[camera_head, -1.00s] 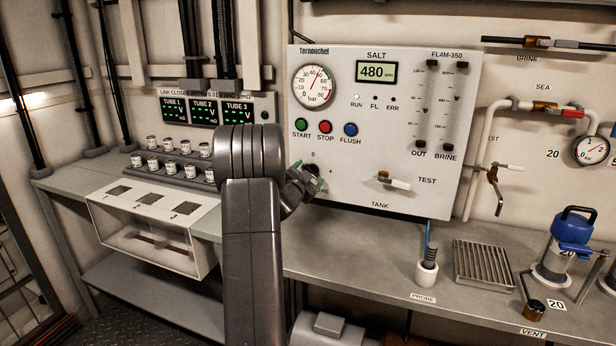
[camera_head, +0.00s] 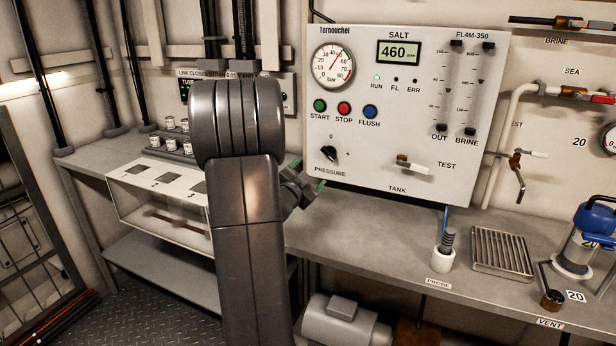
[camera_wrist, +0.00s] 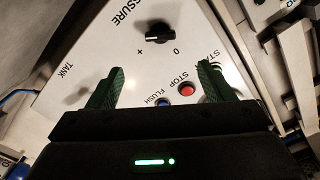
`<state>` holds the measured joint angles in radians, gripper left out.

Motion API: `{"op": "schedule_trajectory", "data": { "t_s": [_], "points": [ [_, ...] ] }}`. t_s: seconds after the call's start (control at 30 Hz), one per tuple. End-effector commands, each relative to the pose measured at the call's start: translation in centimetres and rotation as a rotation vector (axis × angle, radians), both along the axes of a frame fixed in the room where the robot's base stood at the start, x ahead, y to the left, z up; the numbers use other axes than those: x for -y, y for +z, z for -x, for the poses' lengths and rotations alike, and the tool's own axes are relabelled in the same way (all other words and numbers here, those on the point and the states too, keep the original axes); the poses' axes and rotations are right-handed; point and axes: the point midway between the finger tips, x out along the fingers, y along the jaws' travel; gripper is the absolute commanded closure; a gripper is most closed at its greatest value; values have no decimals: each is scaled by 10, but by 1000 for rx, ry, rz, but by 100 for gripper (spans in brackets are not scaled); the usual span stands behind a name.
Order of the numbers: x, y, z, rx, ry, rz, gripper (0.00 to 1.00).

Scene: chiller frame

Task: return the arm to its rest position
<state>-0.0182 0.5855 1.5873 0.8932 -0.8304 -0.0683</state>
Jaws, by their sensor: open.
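My gripper (camera_head: 309,186) is mostly hidden behind my own dark arm in the head view; only its tip with green pads shows, apart from the panel and below the pressure knob. In the wrist view my gripper (camera_wrist: 165,88) has its two green fingers spread apart with nothing between them. The black pressure knob (camera_head: 328,153) sits on the white control panel (camera_head: 430,110). The knob also shows in the wrist view (camera_wrist: 158,33), ahead of the fingers and clear of them. My arm stands raised and folded in the middle of the head view.
The grey bench (camera_head: 400,235) runs below the panel. A probe holder (camera_head: 443,257), a slotted tray (camera_head: 502,250) and a blue-topped device (camera_head: 585,235) stand at right. A white box with numbered slots (camera_head: 160,185) is at left. The TEST valve (camera_head: 413,165) juts from the panel.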

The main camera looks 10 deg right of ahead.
Motion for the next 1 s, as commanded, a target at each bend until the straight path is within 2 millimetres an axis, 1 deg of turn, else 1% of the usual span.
{"op": "schedule_trajectory", "data": {
  "t_s": [0.3, 0.47, 0.57, 0.9, 1.0],
  "points": [
    [0, 0, 0, 0, 0, 0, 25],
    [6, 0, -9, 0, -1, 0, 25],
    [15, 0, -21, 0, -1, 1, 25],
    [52, 0, -77, 0, -1, 0, 25],
    [62, 0, -91, 0, -1, 0, 25]
  ]
}}
